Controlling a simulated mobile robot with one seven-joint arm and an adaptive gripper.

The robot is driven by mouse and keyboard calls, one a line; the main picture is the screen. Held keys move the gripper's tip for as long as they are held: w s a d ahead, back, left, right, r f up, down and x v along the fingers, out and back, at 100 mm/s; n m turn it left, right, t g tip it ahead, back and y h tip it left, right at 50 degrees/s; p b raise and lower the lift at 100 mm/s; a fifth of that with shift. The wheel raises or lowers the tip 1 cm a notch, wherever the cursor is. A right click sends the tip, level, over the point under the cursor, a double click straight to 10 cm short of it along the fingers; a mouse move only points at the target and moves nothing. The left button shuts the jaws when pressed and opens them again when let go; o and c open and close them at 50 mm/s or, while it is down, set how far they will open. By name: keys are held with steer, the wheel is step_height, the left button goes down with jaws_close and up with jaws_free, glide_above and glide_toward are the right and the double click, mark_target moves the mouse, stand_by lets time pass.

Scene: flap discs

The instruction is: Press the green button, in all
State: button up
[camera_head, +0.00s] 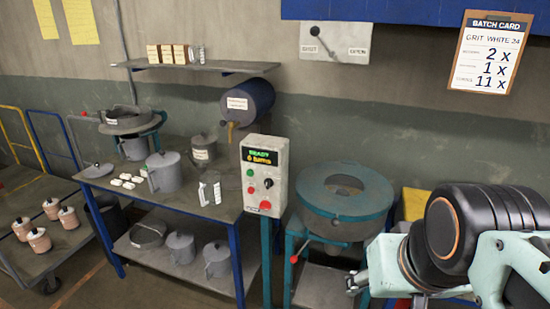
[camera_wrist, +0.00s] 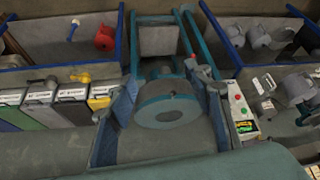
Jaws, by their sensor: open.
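A grey control box (camera_head: 264,176) stands on a teal post at the middle of the head view.
A round teal-rimmed machine (camera_head: 345,198) stands between the box and my arm. A workbench (camera_head: 215,208) with grey cans is left of the box. A trolley (camera_head: 50,262) with copper-coloured pots is far left. A batch card (camera_head: 490,52) hangs at upper right.

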jaws_close()
stand_by(1.4)
